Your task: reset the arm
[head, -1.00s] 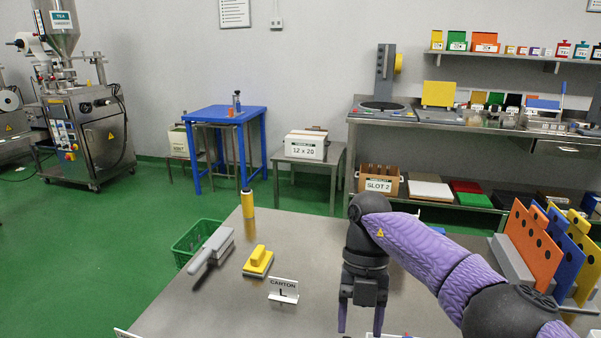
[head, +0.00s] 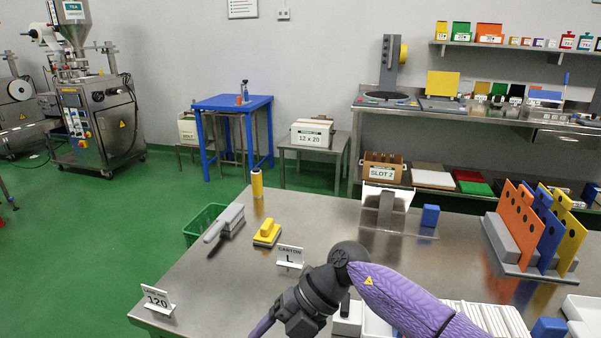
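My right arm comes in from the lower right with a purple sleeve. Its dark wrist hangs over the front of the steel table (head: 200,285). Its gripper (head: 262,328) points down and left, and only a purple finger shows at the bottom edge. Whether it is open or shut is hidden. The wrist is in front of the Carton L sign (head: 290,255) and left of white packets (head: 485,318) in a tray. My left gripper is not in view.
A rack of coloured panels (head: 540,235) stands at the right.

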